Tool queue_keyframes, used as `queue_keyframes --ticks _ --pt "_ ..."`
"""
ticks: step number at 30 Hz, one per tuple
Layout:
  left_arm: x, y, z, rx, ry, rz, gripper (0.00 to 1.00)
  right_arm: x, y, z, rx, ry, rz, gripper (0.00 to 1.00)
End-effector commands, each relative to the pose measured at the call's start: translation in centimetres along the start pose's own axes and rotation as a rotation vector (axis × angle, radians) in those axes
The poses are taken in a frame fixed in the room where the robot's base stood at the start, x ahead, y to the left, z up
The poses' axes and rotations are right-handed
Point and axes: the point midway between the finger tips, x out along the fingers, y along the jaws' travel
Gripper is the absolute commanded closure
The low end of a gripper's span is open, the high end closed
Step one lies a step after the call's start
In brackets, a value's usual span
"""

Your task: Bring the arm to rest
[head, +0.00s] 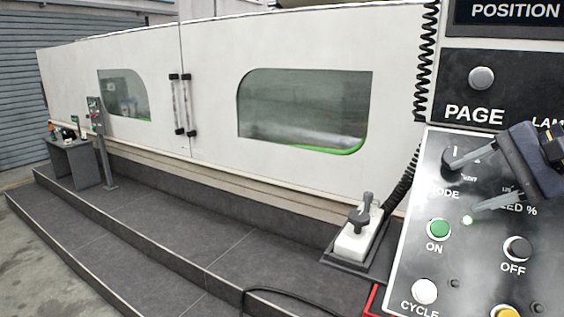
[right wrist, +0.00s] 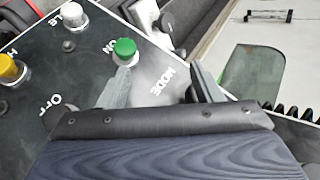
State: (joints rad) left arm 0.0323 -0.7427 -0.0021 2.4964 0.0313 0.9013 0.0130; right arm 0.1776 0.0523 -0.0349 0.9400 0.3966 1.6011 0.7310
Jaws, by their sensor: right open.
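My right gripper (head: 460,188) is at the right of the head view, in front of the control panel (head: 396,262). Its two grey fingers point left and stand apart, with nothing between them that I can see held. In the right wrist view the open fingers (right wrist: 161,70) reach over the panel around the MODE lettering. One fingertip is close to the green ON button (right wrist: 123,50); I cannot tell whether it touches. The green button (head: 438,229) also shows in the head view, below the fingers. The fingers partly cover the MODE and speed dials. My left gripper is not in view.
A white machine with two windowed doors (head: 210,95) fills the back. A joystick box (head: 354,240) stands left of the panel. A coiled black cable (head: 428,60) hangs beside the panel. Dark steps (head: 190,240) and a small table (head: 75,160) are at the left.

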Motion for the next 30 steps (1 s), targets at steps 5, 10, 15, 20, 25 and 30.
queue_keyframes --ticks 5,10,15,20,25,30 --pt "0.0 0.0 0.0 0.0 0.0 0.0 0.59 2.7 5.8 4.5 -0.165 0.026 0.067 0.41" --pt "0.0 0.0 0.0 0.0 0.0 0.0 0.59 6.1 13.0 9.1 -0.365 0.042 0.146 0.41" --pt "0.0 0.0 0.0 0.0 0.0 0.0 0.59 9.7 20.5 13.6 -0.577 0.043 0.221 0.41" --pt "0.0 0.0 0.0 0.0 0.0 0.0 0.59 12.3 26.0 16.6 -0.733 0.035 0.269 0.41" --pt "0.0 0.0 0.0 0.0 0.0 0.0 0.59 14.6 30.7 19.1 -0.864 0.022 0.305 0.41" --pt "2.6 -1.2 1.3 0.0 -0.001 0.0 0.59 16.9 33.7 19.0 -0.856 0.02 0.307 0.41"
